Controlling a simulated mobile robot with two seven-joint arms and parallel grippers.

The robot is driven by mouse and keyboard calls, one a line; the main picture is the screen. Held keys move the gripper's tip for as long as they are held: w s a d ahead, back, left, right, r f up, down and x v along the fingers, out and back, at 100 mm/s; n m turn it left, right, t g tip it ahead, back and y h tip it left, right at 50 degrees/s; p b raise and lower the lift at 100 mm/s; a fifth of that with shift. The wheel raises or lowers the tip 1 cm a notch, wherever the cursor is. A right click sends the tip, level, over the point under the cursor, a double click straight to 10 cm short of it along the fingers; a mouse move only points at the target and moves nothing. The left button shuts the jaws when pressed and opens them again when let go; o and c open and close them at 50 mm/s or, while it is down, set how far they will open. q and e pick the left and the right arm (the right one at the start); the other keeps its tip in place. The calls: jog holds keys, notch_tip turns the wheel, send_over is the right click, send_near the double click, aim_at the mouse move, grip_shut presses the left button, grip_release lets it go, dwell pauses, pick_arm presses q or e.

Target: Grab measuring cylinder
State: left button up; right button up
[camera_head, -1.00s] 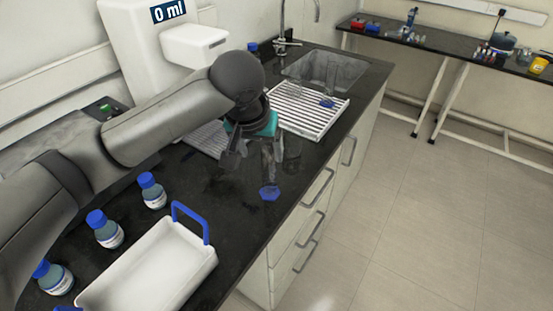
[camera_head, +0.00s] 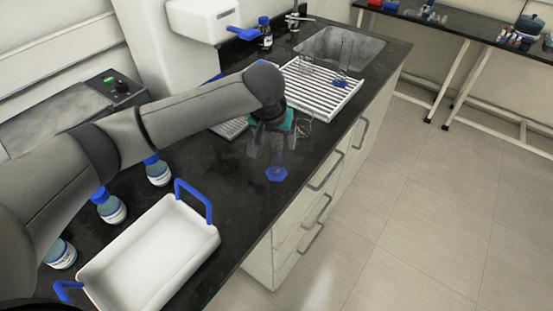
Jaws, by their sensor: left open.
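A clear measuring cylinder (camera_head: 277,163) with a blue six-sided base stands upright on the dark counter near its right edge. My left gripper (camera_head: 266,153) points down over it, with its fingers open beside the cylinder's upper part. The arm and hand hide the top of the cylinder, and I cannot tell whether the fingers touch it. Another clear cylinder with a blue base (camera_head: 340,83) stands on the white drying rack farther back. My right gripper is out of view.
A white tray (camera_head: 206,240) with blue handles stands in front, with several blue-capped bottles (camera_head: 158,171) left of it. Behind the gripper are the ribbed drying rack (camera_head: 322,101), a glass vessel (camera_head: 305,124) and the sink (camera_head: 350,48). The counter between tray and cylinder is clear.

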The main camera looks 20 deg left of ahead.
pick_arm(q)
jog(key=shift+b+x, duration=0.3)
jog(key=shift+x, duration=1.95)
grip_shut()
